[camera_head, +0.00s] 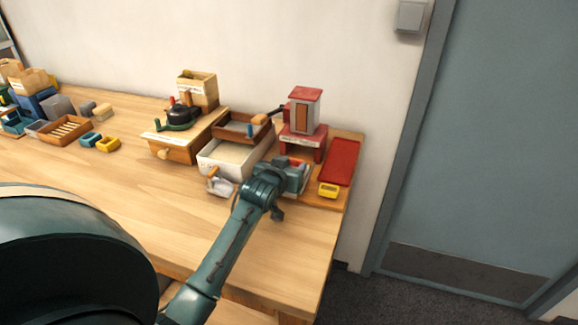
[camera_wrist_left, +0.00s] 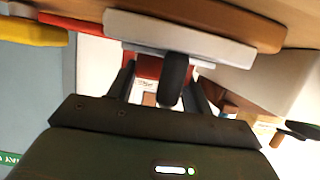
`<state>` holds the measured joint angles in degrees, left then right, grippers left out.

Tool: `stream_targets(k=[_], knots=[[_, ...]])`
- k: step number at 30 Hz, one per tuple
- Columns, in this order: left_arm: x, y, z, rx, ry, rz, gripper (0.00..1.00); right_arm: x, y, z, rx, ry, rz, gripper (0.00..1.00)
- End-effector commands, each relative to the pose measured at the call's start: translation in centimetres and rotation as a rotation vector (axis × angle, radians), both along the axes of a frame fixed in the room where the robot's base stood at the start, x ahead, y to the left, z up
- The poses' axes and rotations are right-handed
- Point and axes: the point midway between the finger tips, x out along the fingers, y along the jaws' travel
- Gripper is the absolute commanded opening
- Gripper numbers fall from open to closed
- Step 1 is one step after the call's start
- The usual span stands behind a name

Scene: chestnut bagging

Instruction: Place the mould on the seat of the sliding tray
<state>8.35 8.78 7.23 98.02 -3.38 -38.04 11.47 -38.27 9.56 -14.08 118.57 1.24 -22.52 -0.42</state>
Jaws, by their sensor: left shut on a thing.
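My left gripper (camera_head: 288,180) reaches over the right end of the table, in front of the red press (camera_head: 303,135). In the left wrist view its fingers (camera_wrist_left: 165,90) are shut around a dark rounded handle (camera_wrist_left: 174,72). The handle stands out from a grey slab (camera_wrist_left: 190,35) that looks like the sliding tray; its seat is hidden. A small yellow open box (camera_head: 328,191), likely the mould, sits just right of my gripper. It seems to show as yellow at the edge of the left wrist view (camera_wrist_left: 30,32). My right gripper is not in view.
A white box (camera_head: 222,160) and a wooden-rimmed tray (camera_head: 240,126) stand left of my gripper. A red tray (camera_head: 342,160) lies at the right edge. A wooden drawer box (camera_head: 172,149) is further left. The table's front middle is clear.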

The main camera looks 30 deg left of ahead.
Motion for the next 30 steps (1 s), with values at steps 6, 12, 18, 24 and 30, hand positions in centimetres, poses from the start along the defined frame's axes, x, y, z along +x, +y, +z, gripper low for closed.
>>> stream_targets(k=[6, 12, 18, 24, 30], knots=[[0.0, 0.0, -0.2, 0.000, 0.001, 0.000, 0.64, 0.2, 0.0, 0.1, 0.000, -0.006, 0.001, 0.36], [0.0, 0.0, -0.2, 0.000, 0.001, 0.000, 0.72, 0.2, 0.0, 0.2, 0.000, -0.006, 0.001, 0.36], [0.0, 0.0, 0.2, 0.000, -0.001, 0.000, 0.72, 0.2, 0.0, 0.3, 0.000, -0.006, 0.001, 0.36], [-2.4, -0.6, 0.9, 0.000, 0.000, -0.001, 0.72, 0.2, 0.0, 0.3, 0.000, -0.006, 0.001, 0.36], [-6.3, -1.5, 2.4, 0.000, 0.000, 0.000, 0.72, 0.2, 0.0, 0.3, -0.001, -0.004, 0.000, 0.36]])
